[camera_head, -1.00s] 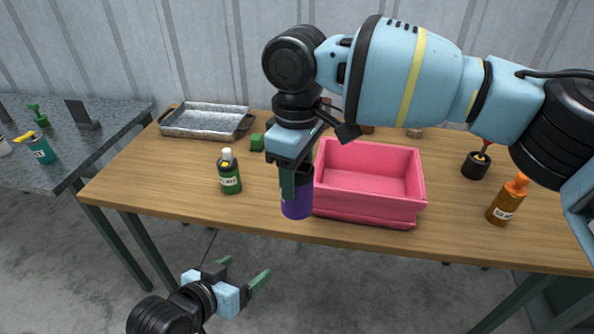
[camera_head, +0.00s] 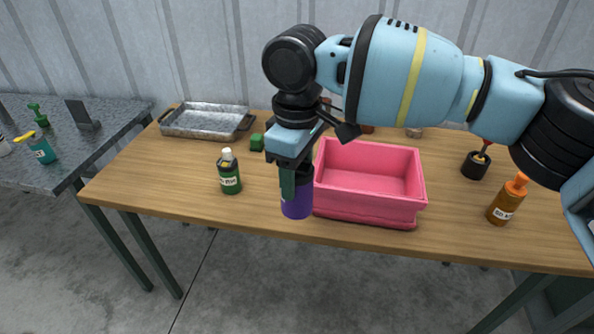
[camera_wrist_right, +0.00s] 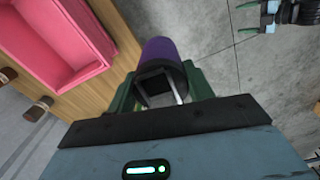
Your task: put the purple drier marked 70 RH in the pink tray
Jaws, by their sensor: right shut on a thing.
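The purple drier (camera_head: 297,207) is in my right gripper (camera_head: 293,185), just left of the pink tray's front left corner. It also shows purple between the green fingers in the right wrist view (camera_wrist_right: 160,48). Its upper part is hidden by the gripper, and I cannot read a 70 RH mark. I cannot tell whether its base touches the table. The pink tray (camera_head: 365,206) stands on the wooden table and looks empty inside. My left gripper (camera_wrist_right: 250,18) shows at the top right of the right wrist view, fingers apart and empty, over the floor.
A dark green bottle (camera_head: 230,175) stands left of the drier, with a green block (camera_head: 257,142) behind it. A metal tray (camera_head: 205,122) lies at the back left. An orange-brown bottle (camera_head: 505,203) and a black pot (camera_head: 475,166) stand right of the pink tray.

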